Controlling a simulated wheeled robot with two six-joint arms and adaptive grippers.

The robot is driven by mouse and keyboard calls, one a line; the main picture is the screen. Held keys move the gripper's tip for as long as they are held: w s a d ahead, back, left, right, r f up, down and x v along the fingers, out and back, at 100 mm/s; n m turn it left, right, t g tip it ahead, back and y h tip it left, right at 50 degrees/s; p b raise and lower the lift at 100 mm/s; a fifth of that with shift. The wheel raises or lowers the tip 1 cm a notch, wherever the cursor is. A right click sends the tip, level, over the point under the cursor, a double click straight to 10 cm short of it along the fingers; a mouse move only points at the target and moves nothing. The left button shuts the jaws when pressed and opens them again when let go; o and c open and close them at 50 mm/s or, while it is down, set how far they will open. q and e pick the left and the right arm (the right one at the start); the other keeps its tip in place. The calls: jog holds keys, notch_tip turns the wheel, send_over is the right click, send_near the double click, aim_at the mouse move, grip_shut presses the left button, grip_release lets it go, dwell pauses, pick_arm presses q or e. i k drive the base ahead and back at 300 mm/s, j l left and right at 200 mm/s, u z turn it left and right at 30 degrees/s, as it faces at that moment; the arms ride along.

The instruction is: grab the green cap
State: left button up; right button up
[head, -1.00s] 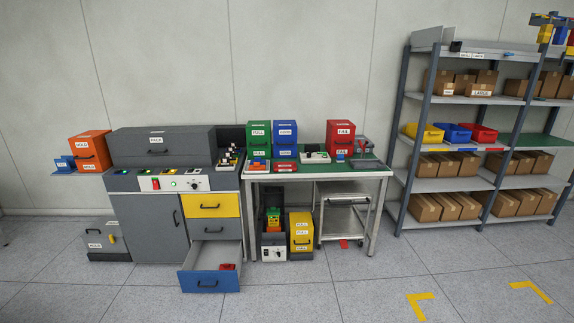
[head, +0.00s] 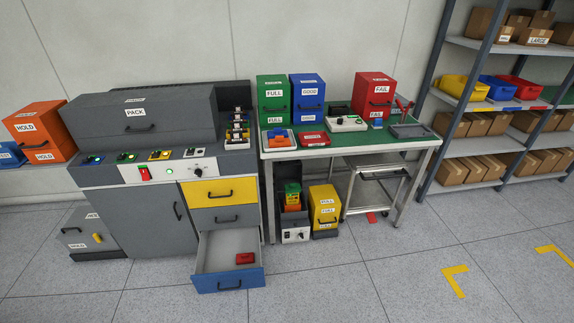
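I cannot clearly make out a green cap. Small green pieces show on the top of the grey machine, one at its left (head: 92,159) and one further right (head: 127,157). A green piece (head: 292,187) sits above orange and yellow parts in a dark box under the table. All are too small to tell as a cap. Neither of my grippers is in view.
The grey machine (head: 150,195) has its blue-fronted bottom drawer (head: 232,284) pulled out, with a red piece (head: 245,258) inside. The green-topped table (head: 350,141) holds green, blue and red boxes. Shelves (head: 480,95) stand at right. The front floor is clear.

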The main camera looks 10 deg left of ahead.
aim_at(292, 188)
jog(key=i+j, duration=0.1)
jog(key=j, duration=0.5)
jog(key=i+l+u, duration=0.1)
jog(key=u, duration=0.35)
jog(key=i+l+u, duration=0.15)
jog(key=u, duration=0.3)
jog(key=i+l+u, duration=0.1)
jog(key=l, duration=0.25)
jog(key=i+l+u, duration=0.1)
jog(key=i+l, duration=0.15)
jog(key=l, duration=0.15)
jog(key=i+l+u, duration=0.1)
jog(key=l, duration=0.3)
jog(key=i+l+u, duration=0.15)
jog(key=l, duration=0.25)
jog(key=i+l+u, duration=0.1)
jog(key=l, duration=0.35)
jog(key=i+l+u, duration=0.1)
jog(key=l, duration=0.3)
jog(key=i+l+u, duration=0.1)
jog(key=l, duration=0.35)
jog(key=i+l, duration=0.1)
jog(key=l, duration=0.2)
jog(key=i+l, duration=0.15)
jog(key=l, duration=0.15)
